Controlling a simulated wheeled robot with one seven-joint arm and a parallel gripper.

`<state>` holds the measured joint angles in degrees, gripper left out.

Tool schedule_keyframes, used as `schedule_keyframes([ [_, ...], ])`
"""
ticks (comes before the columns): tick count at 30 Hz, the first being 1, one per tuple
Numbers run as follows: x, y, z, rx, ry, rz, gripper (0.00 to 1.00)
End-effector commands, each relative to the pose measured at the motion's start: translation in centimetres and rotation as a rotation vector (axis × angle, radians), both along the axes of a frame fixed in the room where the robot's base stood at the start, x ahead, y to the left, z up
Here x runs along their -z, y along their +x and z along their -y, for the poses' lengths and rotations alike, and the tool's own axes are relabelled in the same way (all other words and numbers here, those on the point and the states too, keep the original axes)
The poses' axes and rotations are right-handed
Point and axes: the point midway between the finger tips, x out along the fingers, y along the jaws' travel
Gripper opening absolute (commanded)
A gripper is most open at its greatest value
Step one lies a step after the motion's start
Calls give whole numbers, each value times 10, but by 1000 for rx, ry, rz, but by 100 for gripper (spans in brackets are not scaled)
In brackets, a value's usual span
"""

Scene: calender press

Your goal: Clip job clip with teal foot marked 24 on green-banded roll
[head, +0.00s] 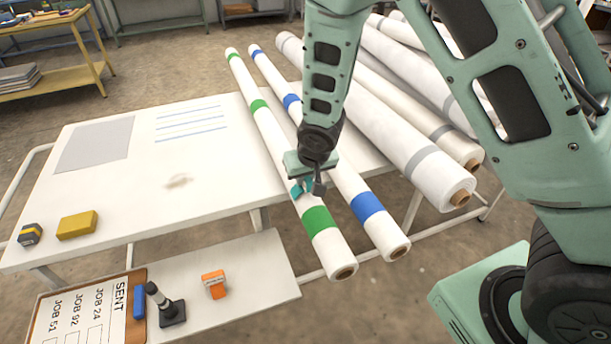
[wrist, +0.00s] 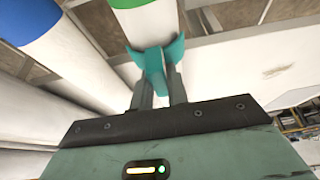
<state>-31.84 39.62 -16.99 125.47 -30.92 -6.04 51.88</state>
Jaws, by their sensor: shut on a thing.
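The green-banded roll (head: 280,155) is white with green bands and lies slanting across the table, its near end past the edge. My gripper (head: 312,187) is over this roll, just behind its near green band, and is shut on the teal clip (head: 298,189). In the wrist view the teal clip (wrist: 153,66) is between the fingertips, its two arms spread at the white surface of the green-banded roll (wrist: 150,24). I cannot tell whether it touches or grips the roll. No number is readable on the clip.
A blue-banded roll (head: 340,175) lies close on the right, with several larger rolls beyond. An orange clip (head: 214,284), a black stamp (head: 168,308) and a job clipboard (head: 85,318) are on the lower shelf. A yellow block (head: 77,225) and a tape measure (head: 30,235) sit at the left.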

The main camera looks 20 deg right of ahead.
Motion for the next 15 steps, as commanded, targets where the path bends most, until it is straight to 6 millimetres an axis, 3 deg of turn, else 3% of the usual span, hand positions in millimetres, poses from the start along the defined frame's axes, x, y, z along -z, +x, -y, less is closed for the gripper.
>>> schedule_keyframes([
  [15,4,0,0,0,0,0,0],
])
